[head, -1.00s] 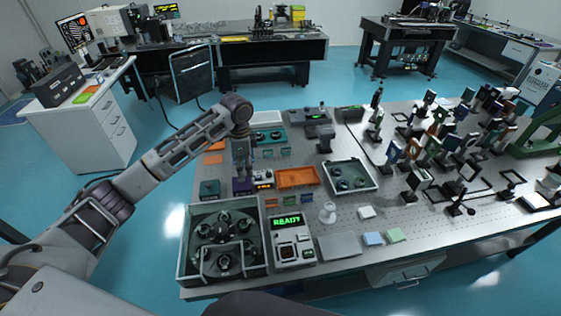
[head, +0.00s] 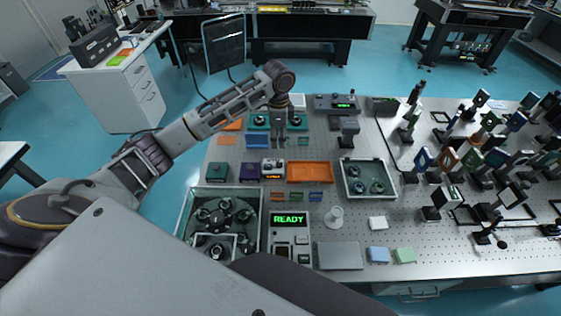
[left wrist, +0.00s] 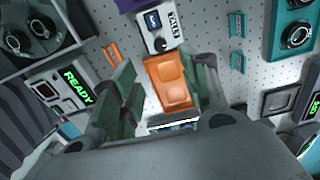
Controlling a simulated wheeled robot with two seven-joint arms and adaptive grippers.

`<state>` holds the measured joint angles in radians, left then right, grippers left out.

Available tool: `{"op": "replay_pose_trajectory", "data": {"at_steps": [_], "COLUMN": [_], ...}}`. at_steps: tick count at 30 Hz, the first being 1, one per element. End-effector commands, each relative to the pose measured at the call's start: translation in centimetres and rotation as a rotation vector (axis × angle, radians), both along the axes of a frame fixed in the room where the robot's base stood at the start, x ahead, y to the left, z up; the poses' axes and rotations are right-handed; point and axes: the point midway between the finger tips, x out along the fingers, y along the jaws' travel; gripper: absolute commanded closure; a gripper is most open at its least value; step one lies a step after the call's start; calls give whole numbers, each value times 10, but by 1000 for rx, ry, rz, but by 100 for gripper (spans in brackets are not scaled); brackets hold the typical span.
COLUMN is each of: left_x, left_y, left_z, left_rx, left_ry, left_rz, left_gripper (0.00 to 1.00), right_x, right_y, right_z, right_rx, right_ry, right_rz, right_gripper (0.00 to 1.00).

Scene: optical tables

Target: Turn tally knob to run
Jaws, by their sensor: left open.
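My left gripper (head: 279,143) hangs pointing down behind the tally box, in front of a teal two-dial unit (head: 260,121). In the left wrist view its fingers (left wrist: 160,98) are apart and empty, with the orange tray showing between them. My right gripper is out of view.
The orange tray (head: 309,172) is just right of the tally box, the purple block (head: 250,172) just left. A unit reading READY (head: 289,219) and a walled bin of round parts (head: 184,225) stand in front. Optic mounts crowd the table's right side.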

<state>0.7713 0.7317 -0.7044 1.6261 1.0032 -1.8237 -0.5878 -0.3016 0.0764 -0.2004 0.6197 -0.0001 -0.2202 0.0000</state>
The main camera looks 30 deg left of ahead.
Motion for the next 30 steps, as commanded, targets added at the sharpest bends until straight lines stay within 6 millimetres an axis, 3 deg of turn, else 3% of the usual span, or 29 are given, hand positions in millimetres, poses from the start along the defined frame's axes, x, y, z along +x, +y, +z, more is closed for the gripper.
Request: {"op": "replay_pose_trajectory", "data": {"at_steps": [11,30], "left_x": [0,-1], "left_y": [0,-1], "left_z": [-10,-88], "left_rx": [0,0], "left_ry": [1,3], "left_rz": [0,0], "left_gripper": [55,55], "right_x": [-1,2], "right_y": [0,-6], "right_z": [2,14], "right_rx": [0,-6], "right_ry": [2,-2], "right_rz": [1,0], "right_gripper": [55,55]}}
